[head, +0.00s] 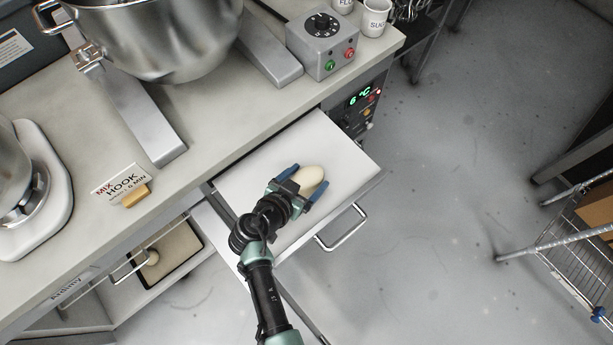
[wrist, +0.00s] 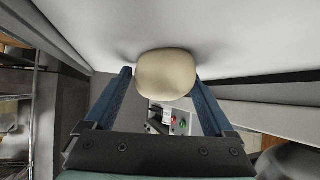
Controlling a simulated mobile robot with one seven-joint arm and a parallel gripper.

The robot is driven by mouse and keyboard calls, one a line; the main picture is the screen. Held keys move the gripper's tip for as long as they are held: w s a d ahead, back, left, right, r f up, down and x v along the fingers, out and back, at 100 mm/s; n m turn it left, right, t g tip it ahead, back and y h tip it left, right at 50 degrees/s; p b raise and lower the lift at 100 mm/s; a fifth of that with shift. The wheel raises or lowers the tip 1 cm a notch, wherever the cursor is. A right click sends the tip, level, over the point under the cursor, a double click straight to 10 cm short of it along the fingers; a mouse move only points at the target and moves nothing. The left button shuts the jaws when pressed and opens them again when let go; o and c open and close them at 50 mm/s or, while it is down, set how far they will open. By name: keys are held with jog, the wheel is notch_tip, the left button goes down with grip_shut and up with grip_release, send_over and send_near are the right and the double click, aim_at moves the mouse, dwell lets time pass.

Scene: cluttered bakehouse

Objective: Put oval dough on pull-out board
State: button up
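The oval dough (head: 311,179) is a pale cream, smooth lump. It lies on the white pull-out board (head: 345,150), which is drawn out from under the counter. My gripper (head: 305,180) is low over the board, with its blue fingers on either side of the dough. In the wrist view, the dough (wrist: 166,74) sits between the fingertips (wrist: 162,76), against the board's pale surface (wrist: 250,35). A thin gap shows beside the left finger; the right finger is close to or touching the dough. The fingers stand wide apart.
A bar handle (head: 343,228) sticks out below the board. On the counter are a large mixer bowl (head: 160,35), a control box (head: 322,45) and a HOOK card (head: 122,184).

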jog(key=shift+o, duration=0.6)
jog(key=shift+r, duration=0.15)
